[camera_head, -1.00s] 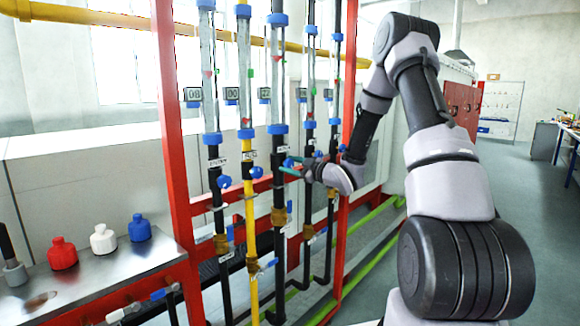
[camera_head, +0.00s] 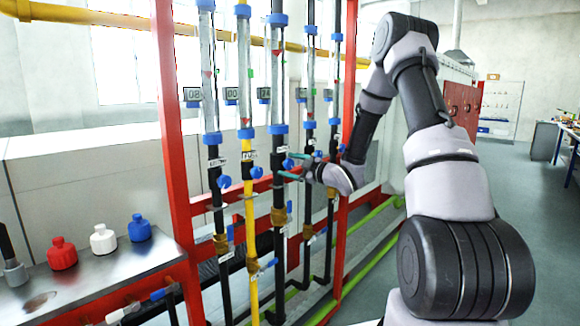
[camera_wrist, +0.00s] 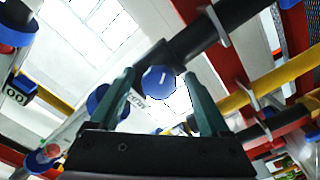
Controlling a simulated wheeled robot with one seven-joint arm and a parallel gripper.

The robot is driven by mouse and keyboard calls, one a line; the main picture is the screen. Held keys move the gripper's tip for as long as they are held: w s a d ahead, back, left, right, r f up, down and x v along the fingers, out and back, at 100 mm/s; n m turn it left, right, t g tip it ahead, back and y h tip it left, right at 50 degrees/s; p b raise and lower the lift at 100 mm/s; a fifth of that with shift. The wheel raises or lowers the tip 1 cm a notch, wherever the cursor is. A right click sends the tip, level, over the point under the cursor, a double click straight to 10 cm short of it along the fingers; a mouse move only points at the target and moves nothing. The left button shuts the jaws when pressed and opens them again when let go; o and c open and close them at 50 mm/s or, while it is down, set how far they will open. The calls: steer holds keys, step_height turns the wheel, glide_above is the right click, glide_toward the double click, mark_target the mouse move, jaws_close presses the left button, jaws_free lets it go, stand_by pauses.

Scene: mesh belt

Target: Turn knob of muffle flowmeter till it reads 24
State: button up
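The flowmeter at my gripper is the third tube (camera_head: 278,85) from the left in the head view. Its small display (camera_head: 264,95) seems to read 24, though the digits are tiny. A red float mark shows high in the tube. Its blue knob (camera_head: 288,164) also shows in the wrist view (camera_wrist: 158,82), with a white line on its face. My gripper (camera_head: 296,166) is open around the knob. In the wrist view the fingers (camera_wrist: 160,88) stand on either side of it, with a small gap each side. The label below the tube is too small to read.
Neighbouring flowmeters stand close on both sides, with blue knobs (camera_head: 224,182) and (camera_head: 256,172). A red frame post (camera_head: 172,130) stands at left. Red, white and blue bottles (camera_head: 103,239) sit on a metal bench at lower left. Open floor lies at right.

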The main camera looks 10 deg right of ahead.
steer(key=v, duration=1)
steer(key=shift+s+d, duration=0.2)
steer(key=shift+s, duration=0.1)
steer(key=s+d+r+m+g+h, duration=0.1)
steer(key=s+d+r+m+h, duration=0.2)
steer(key=r+m+h, duration=0.35)
steer(key=s+d+r+m+g+h, duration=0.1)
steer(key=s+d+r+m+h, duration=0.2)
steer(key=r+m+h, duration=0.3)
steer(key=s+a+r+m+g+y, duration=0.2)
steer(key=s+a+m, duration=0.1)
steer(key=s, duration=0.9)
steer(key=s+a+r+m+g+y, duration=0.2)
steer(key=s+a+m+g, duration=0.1)
steer(key=s, duration=0.9)
steer(key=shift+s+a+r+m+g, duration=0.15)
steer(key=shift+s+a+m+g, duration=0.15)
steer(key=shift+a+m, duration=0.6)
